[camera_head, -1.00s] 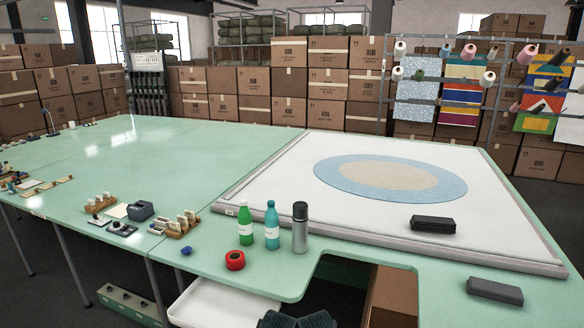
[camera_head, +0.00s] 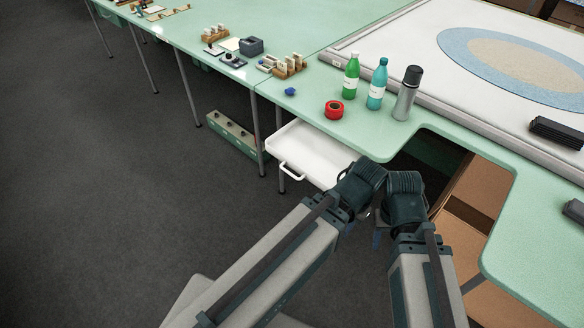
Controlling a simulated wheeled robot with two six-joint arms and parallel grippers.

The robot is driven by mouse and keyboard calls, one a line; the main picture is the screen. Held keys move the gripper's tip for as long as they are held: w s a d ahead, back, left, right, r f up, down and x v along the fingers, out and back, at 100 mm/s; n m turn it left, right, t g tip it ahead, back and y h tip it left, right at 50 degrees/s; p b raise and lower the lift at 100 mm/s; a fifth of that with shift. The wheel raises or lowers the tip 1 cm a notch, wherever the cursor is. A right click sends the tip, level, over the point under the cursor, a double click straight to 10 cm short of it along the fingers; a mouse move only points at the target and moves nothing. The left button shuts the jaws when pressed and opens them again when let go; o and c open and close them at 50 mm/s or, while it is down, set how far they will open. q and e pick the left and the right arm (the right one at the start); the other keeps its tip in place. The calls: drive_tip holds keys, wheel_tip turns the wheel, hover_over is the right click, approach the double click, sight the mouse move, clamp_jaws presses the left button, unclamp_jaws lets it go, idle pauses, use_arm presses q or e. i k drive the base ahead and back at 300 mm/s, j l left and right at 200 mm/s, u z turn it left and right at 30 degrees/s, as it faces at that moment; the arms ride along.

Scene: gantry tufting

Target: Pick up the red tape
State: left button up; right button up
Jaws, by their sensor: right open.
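The red tape (camera_head: 334,110) is a red roll lying flat on the green table near its front edge, left of the bottles. Both my arms reach in from the bottom, with their wrists close together in front of the table. My right gripper (camera_head: 380,228) is open, pointing down below its wrist and partly hidden. It is apart from the tape, below and to the right of it in the picture. My left wrist (camera_head: 358,186) overlaps the drawer's right side in the picture.
Behind and right of the tape stand a green bottle (camera_head: 351,76), a teal bottle (camera_head: 377,86) and a grey flask (camera_head: 407,94). A small blue object (camera_head: 290,92) lies left of it. A white drawer (camera_head: 290,140) juts out below the table edge.

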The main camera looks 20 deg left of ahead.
sight(334, 110)
drive_tip(key=i+j, duration=1.2)
drive_tip(key=j, duration=0.15)
